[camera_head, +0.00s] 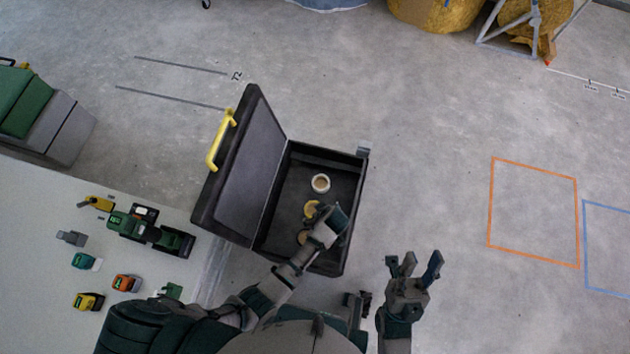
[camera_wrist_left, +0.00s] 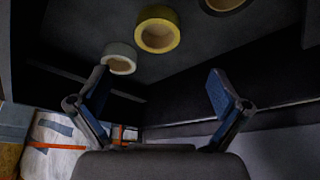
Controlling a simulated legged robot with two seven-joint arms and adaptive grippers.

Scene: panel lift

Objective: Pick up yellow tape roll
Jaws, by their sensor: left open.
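The yellow tape roll (camera_head: 311,209) lies in the open dark toolbox (camera_head: 356,205), between a white roll (camera_head: 320,176) and a tan roll (camera_head: 302,238). My left gripper (camera_head: 328,218) is over the box, just right of the yellow roll, and partly covers the view of it. In the left wrist view the yellow roll (camera_wrist_left: 157,48) shows whole, beyond the open, empty fingers of my left gripper (camera_wrist_left: 158,88). The white roll (camera_wrist_left: 119,66) is at its left and the tan roll (camera_wrist_left: 225,8) at its upper right. My right gripper (camera_head: 412,266) is open and empty, outside the box at right.
The toolbox lid (camera_head: 252,165) stands raised at left, with a yellow handle (camera_head: 220,140). A white table (camera_head: 40,235) at left holds several tools and batteries. The concrete floor right of the box is clear, with orange (camera_head: 491,205) and blue taped outlines.

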